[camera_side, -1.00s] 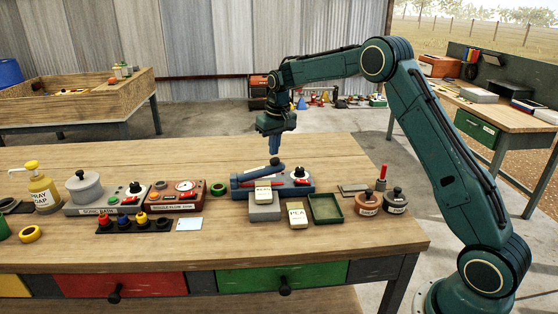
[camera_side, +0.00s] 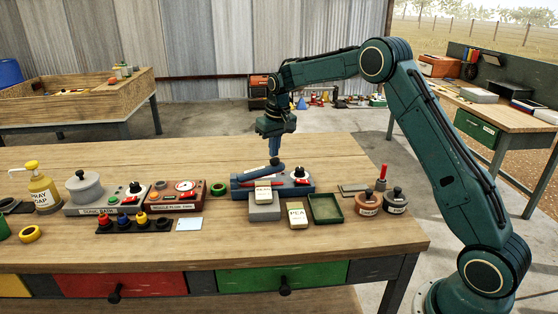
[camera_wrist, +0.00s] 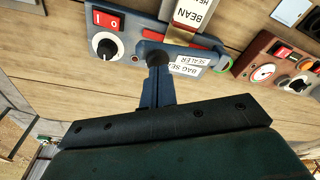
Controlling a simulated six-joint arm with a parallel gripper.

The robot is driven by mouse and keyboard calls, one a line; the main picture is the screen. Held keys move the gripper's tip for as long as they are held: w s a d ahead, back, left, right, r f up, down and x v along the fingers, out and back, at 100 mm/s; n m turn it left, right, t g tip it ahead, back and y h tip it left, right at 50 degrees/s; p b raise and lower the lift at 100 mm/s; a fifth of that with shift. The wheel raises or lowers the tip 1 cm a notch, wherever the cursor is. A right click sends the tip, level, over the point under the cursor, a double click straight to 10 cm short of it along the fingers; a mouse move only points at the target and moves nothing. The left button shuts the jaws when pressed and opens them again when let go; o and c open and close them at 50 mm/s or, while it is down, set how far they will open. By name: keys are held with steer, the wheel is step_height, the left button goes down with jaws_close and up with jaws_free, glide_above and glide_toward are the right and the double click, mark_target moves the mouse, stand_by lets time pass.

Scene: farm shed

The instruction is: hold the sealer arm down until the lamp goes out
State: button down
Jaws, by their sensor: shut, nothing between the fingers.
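The blue bag sealer (camera_side: 304,186) stands on the bench and also shows in the wrist view (camera_wrist: 213,60). Its blue sealer arm (camera_side: 250,175) slopes up slightly to the right, with a dark round knob (camera_side: 275,162) near its end. My gripper (camera_side: 275,157) is shut and empty, pointing down with its tips at the knob. In the wrist view, my gripper's fingertips (camera_wrist: 157,72) meet the dark knob; exact contact is hard to tell. A small reddish round spot (camera_wrist: 135,59), perhaps the lamp, shows beside the sealer's dial; I cannot tell whether it is lit.
The red-brown device (camera_side: 174,197) stands left. The bench behind is clear.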

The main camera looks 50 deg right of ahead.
steer(key=shift+f, duration=0.4)
steer(key=shift+s+d+f, duration=0.2)
steer(key=shift+f, duration=0.4)
steer(key=shift+s+d+f, duration=0.15)
steer(key=shift+f, duration=0.4)
steer(key=shift+s+d+f, duration=0.2)
steer(key=shift+f, duration=0.4)
stand_by(1.9)
steer(key=shift+r, duration=0.1)
stand_by(1.6)
steer(key=shift+r, duration=3.95)
steer(key=shift+r, duration=0.1)
